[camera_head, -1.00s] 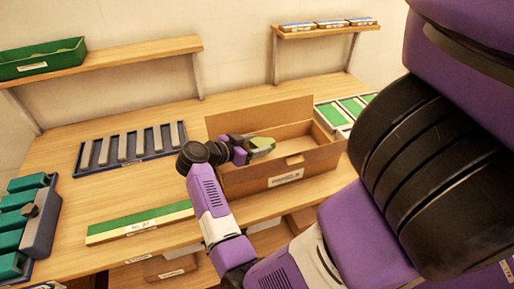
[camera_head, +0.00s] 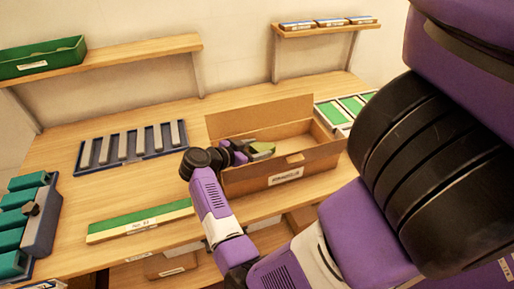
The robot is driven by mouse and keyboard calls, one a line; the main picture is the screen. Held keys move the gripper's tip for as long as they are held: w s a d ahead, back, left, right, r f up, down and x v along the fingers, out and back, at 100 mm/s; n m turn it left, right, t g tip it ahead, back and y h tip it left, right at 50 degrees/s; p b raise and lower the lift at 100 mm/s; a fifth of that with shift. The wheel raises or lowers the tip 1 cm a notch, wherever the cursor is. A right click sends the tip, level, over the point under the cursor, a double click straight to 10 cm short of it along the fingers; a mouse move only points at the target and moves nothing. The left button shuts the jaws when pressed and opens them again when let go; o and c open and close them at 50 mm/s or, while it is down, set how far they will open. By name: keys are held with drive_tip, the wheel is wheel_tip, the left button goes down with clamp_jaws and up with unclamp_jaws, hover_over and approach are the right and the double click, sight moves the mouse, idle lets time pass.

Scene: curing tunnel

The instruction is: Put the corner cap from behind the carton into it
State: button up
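The open carton (camera_head: 240,180) stands on the bench with its back flap raised, a white label on its front wall. My gripper (camera_head: 248,151) reaches in from the left and is at the carton's opening, just above or inside it. A small olive-green and grey piece (camera_head: 263,149) shows right at the gripper's end; it may be the corner cap. It is too small to tell whether the fingers are closed on it. The raised back flap hides the bench just behind the carton.
A blue rack of grey bars (camera_head: 133,156) lies left of the carton, and a long green-topped strip (camera_head: 140,221) lies at the front. Green panels (camera_head: 352,106) lie at the right. Teal blocks (camera_head: 12,222) stand far left. Two shelves are above.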

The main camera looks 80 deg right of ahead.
drive_tip(key=shift+o, duration=0.5)
drive_tip(key=shift+r, duration=0.2)
drive_tip(key=b+v, duration=0.2)
drive_tip(key=v, duration=1)
drive_tip(key=shift+r, duration=0.45)
